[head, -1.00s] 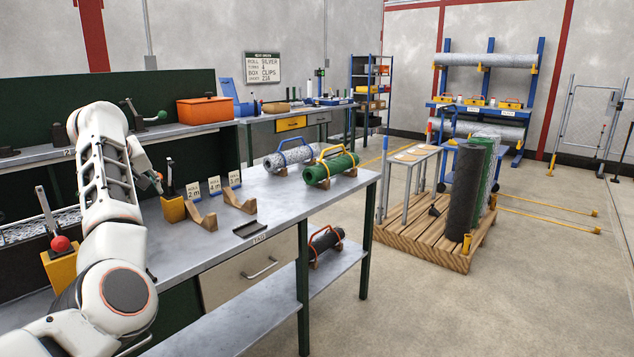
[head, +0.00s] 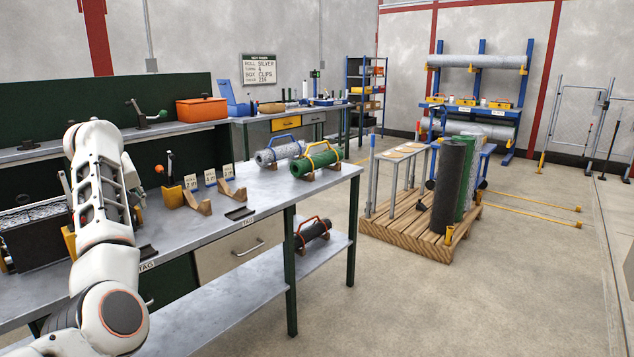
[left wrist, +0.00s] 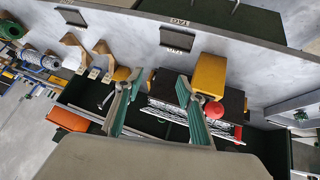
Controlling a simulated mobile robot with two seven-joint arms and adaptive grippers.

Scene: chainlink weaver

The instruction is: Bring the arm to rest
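My left arm (head: 100,185) reaches over the near end of the grey workbench (head: 200,228) in the head view. Most of its gripper is hidden behind the forearm there. In the left wrist view my left gripper (left wrist: 155,78) has its two green-padded fingers spread apart, with nothing between them. A yellow block (left wrist: 209,76) and a red ball knob (left wrist: 214,110) show beyond the right finger. My right gripper is not in view.
Silver (head: 280,152) and green (head: 318,163) mesh rolls lie at the bench's far end. A yellow holder (head: 173,196) and wooden cradles (head: 232,193) stand nearer. A wooden pallet (head: 395,235) with upright rolls stands to the right; open floor lies between.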

